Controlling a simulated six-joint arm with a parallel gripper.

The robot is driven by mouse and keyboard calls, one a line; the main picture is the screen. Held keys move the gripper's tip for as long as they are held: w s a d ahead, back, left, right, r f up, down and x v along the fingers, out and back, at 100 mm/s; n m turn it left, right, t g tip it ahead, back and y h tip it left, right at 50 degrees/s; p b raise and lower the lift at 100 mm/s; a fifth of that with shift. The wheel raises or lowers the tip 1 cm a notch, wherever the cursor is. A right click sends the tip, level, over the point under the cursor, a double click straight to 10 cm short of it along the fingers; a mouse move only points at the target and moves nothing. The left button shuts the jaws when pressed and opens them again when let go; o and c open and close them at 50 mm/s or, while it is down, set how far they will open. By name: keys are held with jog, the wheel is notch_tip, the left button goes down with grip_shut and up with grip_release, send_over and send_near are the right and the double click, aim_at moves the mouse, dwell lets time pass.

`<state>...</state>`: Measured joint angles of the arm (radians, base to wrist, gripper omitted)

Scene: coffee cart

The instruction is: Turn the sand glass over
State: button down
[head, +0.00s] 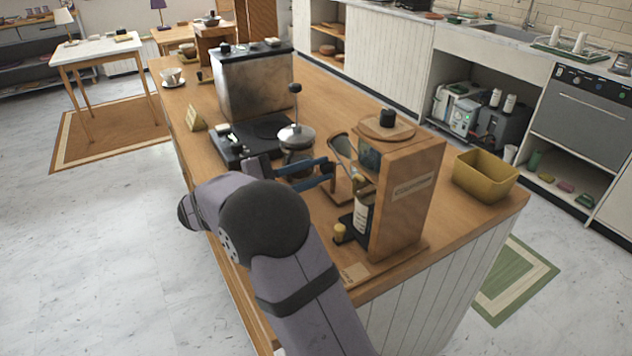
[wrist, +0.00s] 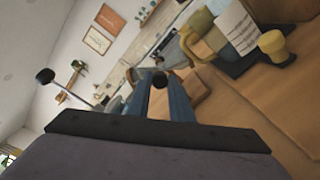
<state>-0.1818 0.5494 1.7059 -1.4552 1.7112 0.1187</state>
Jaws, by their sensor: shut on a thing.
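My gripper (head: 328,168) reaches over the counter with its two blue fingers level, beside the wooden grinder-like box. No other sand glass is clear in either view. The wrist view is strongly tilted. Whether the held thing touches the counter cannot be told.
Behind the gripper are a silver pot (head: 296,135) and a metal machine (head: 255,88). A yellow bin (head: 486,177) sits at the right end.

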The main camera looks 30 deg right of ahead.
jog(key=m+b, duration=0.3)
jog(key=b, duration=0.1)
jog(key=shift+f+m, duration=0.35)
jog(key=shift+m, duration=0.05)
jog(key=m+b, duration=0.4)
jog(key=b, duration=0.2)
jog(key=shift+m, duration=0.3)
jog(key=m+b, duration=0.3)
jog(key=b, duration=0.1)
jog(key=shift+r+m+b, duration=0.25)
jog(key=shift+m+b, duration=0.75)
jog(key=shift+b, duration=0.3)
jog(key=shift+r, duration=0.1)
jog(key=c, duration=1.6)
grip_release()
jog(key=shift+a, duration=0.1)
jog(key=shift+a+p, duration=0.55)
jog(key=shift+a, duration=3)
